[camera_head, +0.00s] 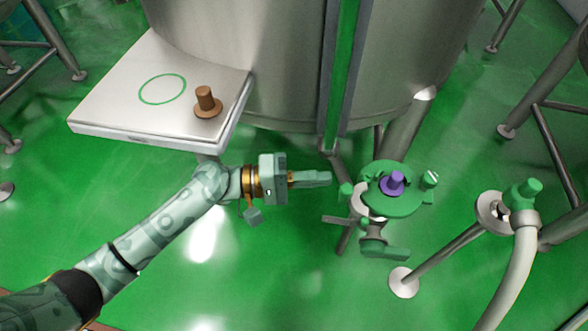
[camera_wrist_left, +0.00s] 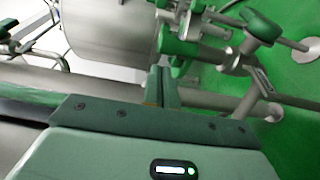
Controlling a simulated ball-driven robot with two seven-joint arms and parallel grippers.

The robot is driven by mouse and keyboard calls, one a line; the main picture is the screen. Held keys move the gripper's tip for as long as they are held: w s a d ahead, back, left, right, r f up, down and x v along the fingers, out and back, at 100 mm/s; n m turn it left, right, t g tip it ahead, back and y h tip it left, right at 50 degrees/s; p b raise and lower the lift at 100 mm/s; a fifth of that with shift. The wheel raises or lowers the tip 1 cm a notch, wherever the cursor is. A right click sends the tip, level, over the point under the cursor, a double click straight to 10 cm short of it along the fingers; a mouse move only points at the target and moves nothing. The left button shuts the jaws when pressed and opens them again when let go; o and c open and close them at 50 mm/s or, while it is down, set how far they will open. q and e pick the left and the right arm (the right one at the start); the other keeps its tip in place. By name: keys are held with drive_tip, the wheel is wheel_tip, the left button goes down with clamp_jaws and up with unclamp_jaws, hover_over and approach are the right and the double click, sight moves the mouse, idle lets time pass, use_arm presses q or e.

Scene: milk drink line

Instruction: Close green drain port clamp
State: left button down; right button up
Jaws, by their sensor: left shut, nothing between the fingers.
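The green drain port clamp (camera_head: 395,205) is at the foot of the steel tank, around the port. A purple plug (camera_head: 393,183) stands upright in its middle. A small green and pale piece (camera_head: 431,179) sticks out at the clamp's right. I cannot tell how far its halves are apart. My left gripper (camera_head: 328,178) is shut and empty, pointing right, a little left of the clamp and apart from it. In the left wrist view the shut fingers (camera_wrist_left: 160,88) point toward green port parts (camera_wrist_left: 182,47). My right gripper is not in view.
A green-handled valve (camera_head: 383,250) hangs below the clamp. A brown plug (camera_head: 206,102) stands on a white shelf (camera_head: 112,108) beside a green circle (camera_head: 162,89). The steel tank (camera_head: 250,60) rises behind. A hose fitting with a green handle (camera_head: 524,194) is at the right, near steel legs.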

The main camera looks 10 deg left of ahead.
use_arm(q)
drive_tip(key=shift+s+d, duration=0.35)
drive_tip(key=shift+d, duration=0.25)
